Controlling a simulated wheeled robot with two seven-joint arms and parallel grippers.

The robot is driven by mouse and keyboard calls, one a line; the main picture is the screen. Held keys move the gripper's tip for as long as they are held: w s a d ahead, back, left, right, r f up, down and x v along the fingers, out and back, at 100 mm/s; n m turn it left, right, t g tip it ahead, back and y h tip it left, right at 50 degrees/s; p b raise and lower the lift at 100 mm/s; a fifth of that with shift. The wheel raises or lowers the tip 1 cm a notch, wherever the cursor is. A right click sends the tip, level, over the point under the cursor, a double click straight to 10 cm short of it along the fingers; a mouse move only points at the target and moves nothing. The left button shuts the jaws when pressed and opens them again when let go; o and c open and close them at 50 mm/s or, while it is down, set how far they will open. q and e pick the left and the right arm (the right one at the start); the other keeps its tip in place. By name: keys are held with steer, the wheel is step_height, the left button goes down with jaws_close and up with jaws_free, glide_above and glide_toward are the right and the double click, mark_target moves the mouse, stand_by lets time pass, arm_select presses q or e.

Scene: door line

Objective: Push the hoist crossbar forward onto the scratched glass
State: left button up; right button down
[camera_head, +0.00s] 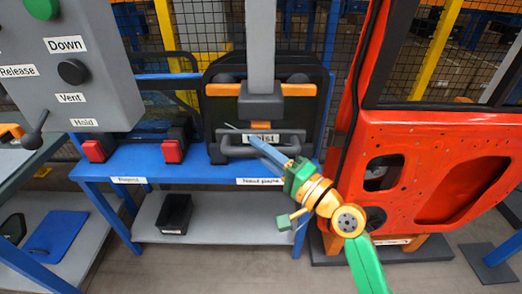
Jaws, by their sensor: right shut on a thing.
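The hoist crossbar (299,90) hangs level at the foot of a grey vertical post. It has orange arms, dark round pads behind them and a grey handle bar (236,150) below, by a label reading "Hoist". My right gripper (264,143) reaches in from the lower right and is shut on the handle bar. A dark, rounded pane (218,115), seemingly the scratched glass, stands upright behind the crossbar. Any scratches are too small to make out. I cannot tell whether the pads touch the pane. My left gripper is out of view.
A blue bench (205,174) carries the pane and two red-fronted dark holders (95,150) (173,150). A black bin (175,212) sits on its lower shelf. A red car door (430,150) stands close on the right. A grey control panel (75,60) is at upper left.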

steer(key=shift+d+r, duration=0.1)
steer(key=shift+r, duration=0.1)
steer(key=c, duration=1)
jaws_free()
steer(key=shift+o, duration=1.4)
steer(key=shift+w, duration=0.1)
steer(key=shift+f, duration=0.15)
steer(key=b+v, duration=0.2)
steer(key=v, duration=0.5)
steer(key=shift+f, duration=0.1)
